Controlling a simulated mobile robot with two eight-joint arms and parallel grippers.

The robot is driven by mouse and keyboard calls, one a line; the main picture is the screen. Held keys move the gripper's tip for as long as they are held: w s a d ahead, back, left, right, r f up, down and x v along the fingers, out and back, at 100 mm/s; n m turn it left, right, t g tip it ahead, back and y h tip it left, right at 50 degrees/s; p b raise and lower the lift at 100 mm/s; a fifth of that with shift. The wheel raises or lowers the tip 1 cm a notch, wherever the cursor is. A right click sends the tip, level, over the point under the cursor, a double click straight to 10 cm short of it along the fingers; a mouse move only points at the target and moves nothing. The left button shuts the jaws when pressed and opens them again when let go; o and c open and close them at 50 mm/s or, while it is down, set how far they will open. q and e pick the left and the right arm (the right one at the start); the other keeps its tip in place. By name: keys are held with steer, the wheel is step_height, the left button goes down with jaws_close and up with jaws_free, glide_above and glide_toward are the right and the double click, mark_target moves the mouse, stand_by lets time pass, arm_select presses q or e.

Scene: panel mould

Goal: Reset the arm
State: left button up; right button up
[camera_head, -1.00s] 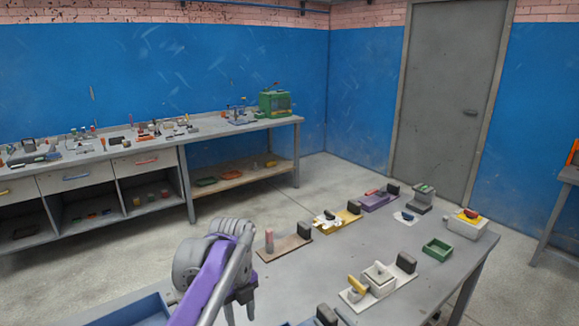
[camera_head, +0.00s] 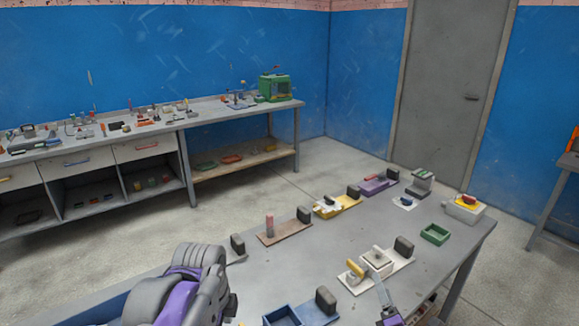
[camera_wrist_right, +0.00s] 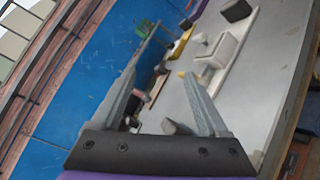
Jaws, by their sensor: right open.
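My right gripper (camera_head: 383,292) shows in part at the lower right of the head view, with a grey finger and purple body over the near part of the grey work table (camera_head: 330,225). In the right wrist view my right gripper (camera_wrist_right: 160,76) has its two grey fingers spread apart, with nothing held between them. It is tilted over the table, with fixtures beyond the fingertips. Rounded grey and purple links of my arm fill the lower left of the head view. My left gripper does not show.
A long workbench (camera_head: 160,126) stands along the blue wall.

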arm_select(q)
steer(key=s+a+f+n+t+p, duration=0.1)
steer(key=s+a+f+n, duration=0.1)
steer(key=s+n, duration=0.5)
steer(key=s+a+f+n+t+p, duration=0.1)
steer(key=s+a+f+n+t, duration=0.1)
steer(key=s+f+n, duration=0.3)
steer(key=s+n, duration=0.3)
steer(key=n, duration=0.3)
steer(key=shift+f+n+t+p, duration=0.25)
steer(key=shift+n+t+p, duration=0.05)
arm_select(e)
steer(key=s+a+f+m+g, duration=0.2)
steer(key=s+m+g, duration=0.4)
steer(key=s+m, duration=0.6)
steer(key=s+a+f+m+g, duration=0.1)
steer(key=s+a+m+g, duration=0.3)
steer(key=s+m, duration=0.8)
steer(key=s+g, duration=0.2)
steer(key=s, duration=0.1)
steer(key=shift+f, duration=0.4)
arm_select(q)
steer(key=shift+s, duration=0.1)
